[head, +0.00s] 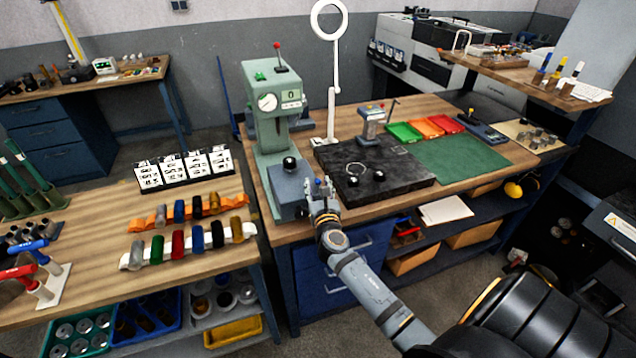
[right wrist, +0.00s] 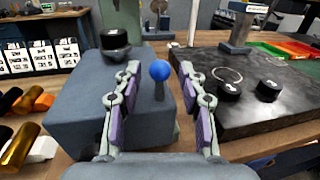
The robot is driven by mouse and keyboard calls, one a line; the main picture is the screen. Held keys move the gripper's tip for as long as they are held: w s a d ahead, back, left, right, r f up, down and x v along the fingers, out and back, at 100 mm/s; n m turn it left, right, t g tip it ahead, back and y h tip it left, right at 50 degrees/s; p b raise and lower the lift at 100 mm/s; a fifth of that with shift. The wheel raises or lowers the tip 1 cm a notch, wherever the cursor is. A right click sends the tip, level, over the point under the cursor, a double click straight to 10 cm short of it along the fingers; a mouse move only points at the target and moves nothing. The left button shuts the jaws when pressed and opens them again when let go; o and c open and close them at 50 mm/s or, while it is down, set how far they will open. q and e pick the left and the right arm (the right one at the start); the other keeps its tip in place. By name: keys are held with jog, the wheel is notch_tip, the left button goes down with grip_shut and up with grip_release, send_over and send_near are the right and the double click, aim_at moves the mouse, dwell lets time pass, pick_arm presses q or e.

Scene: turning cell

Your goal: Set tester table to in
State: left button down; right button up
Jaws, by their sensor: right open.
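The green tester (head: 265,125) stands at the left end of the workbench, with a dial, a small display and a red-knobbed lever on top. Its blue-grey table block (head: 288,190) is at its foot and also shows in the right wrist view (right wrist: 70,110). A black round piece (right wrist: 115,42) sits on the block. A short lever with a blue ball knob (right wrist: 159,71) stands at the block's right side. My right gripper (head: 324,190) is open, its purple-padded fingers (right wrist: 155,85) either side of the knob, not closed on it. My left gripper is out of view.
A black stone plate (head: 400,183) with two black pieces and a ring lies just right of my right gripper. Behind it are a ring lamp (head: 333,70) and coloured trays (head: 405,132). The green mat (head: 455,158) is bare.

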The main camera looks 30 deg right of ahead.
jog(key=shift+w+d, duration=0.1)
jog(key=shift+w, duration=0.2)
grip_shut()
